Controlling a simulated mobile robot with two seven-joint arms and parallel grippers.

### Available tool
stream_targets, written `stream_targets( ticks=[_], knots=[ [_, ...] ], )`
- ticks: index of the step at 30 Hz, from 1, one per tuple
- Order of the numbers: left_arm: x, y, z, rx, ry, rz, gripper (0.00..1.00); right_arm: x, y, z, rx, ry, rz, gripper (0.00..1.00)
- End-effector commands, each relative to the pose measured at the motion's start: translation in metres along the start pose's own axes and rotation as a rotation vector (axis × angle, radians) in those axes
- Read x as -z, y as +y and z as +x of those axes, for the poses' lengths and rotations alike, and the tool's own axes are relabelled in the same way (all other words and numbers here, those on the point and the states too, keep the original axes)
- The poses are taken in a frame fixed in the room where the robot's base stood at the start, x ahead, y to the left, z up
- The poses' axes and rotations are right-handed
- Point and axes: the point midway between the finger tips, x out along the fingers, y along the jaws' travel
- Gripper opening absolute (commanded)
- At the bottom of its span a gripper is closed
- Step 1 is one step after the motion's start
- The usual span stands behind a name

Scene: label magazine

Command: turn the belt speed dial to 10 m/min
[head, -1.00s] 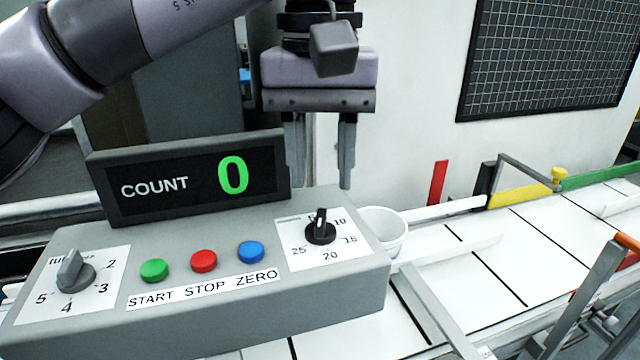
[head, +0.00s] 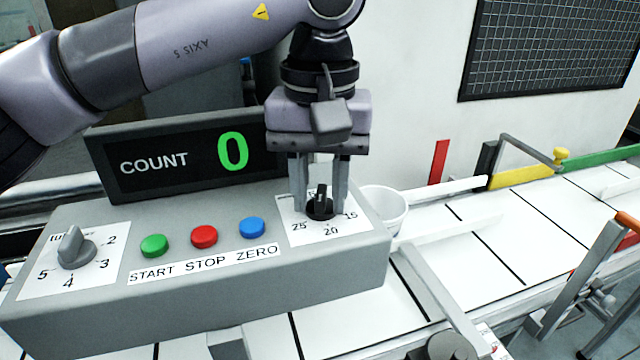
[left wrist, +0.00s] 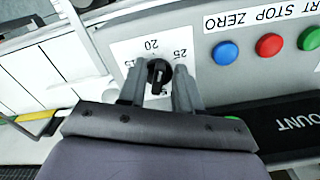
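The belt speed dial (head: 320,207) is a black knob with a pale pointer line on a white scale plate at the right end of the grey control box (head: 200,300). Its pointer aims toward the far side of the scale; the marks 15, 20 and 25 show, and the 10 is hidden behind a finger. My left gripper (head: 320,206) points down at the dial, open, one finger on each side of the knob. In the left wrist view the dial (left wrist: 158,73) sits between the fingers, with no clear contact visible. My right gripper is not in view.
A second grey dial (head: 76,248) and green, red and blue buttons (head: 204,236) are on the same box. A count display (head: 190,165) reading 0 stands behind them. A white cup (head: 385,208) is right of the box, beside the white belt (head: 480,230).

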Motion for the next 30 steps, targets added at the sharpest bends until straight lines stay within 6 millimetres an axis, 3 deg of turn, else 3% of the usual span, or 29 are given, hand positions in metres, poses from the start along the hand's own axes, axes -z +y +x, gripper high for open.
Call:
stream_targets(
  ticks=[1, 3, 17, 30],
  knots=[
    [0.0, -0.0001, -0.0001, 0.0, 0.0, 0.0, 0.15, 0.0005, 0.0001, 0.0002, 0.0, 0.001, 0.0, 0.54],
    [0.0, 0.0, -0.0001, 0.0, 0.0, 0.0, 0.0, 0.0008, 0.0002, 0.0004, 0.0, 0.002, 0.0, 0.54],
    [-0.0001, 0.001, -0.0009, 0.0, -0.001, -0.068, 0.0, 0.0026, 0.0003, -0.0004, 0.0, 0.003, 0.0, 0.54],
    [0.001, 0.0054, -0.0012, -0.001, -0.002, -0.423, 0.0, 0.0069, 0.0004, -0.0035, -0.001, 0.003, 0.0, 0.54]
  ],
)
